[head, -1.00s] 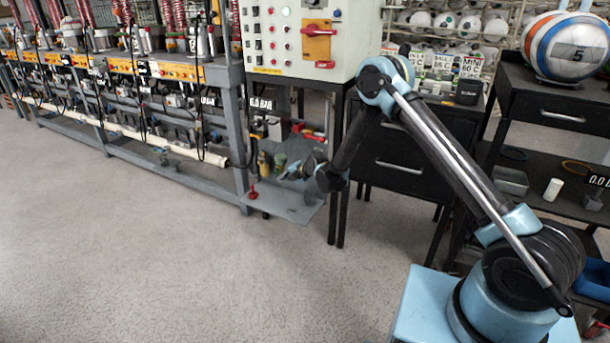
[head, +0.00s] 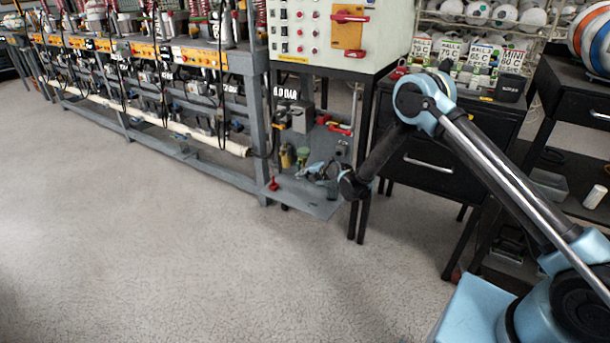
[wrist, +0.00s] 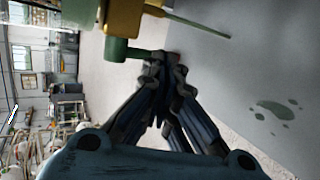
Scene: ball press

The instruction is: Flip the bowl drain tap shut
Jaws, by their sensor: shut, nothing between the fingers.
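My gripper (wrist: 165,62) is shut and empty, its fingertips together. In the wrist view the tips are beside the end of a short green cylinder (wrist: 128,50) under a brass-coloured body (wrist: 124,18); I cannot tell whether they touch. A thin green rod (wrist: 198,25) sticks out from the brass part. Which part is the drain tap's lever is unclear. In the head view my gripper (head: 306,172) is small, just below a green-topped bowl unit (head: 303,157). A yellow bowl unit (head: 286,157) hangs left of it.
A grey shelf plate (head: 312,200) lies below the units, with a red piece (head: 273,184) at its left corner. A control cabinet (head: 345,30) stands above. Black drawers (head: 440,150) stand to the right. The floor (head: 150,250) in front is clear.

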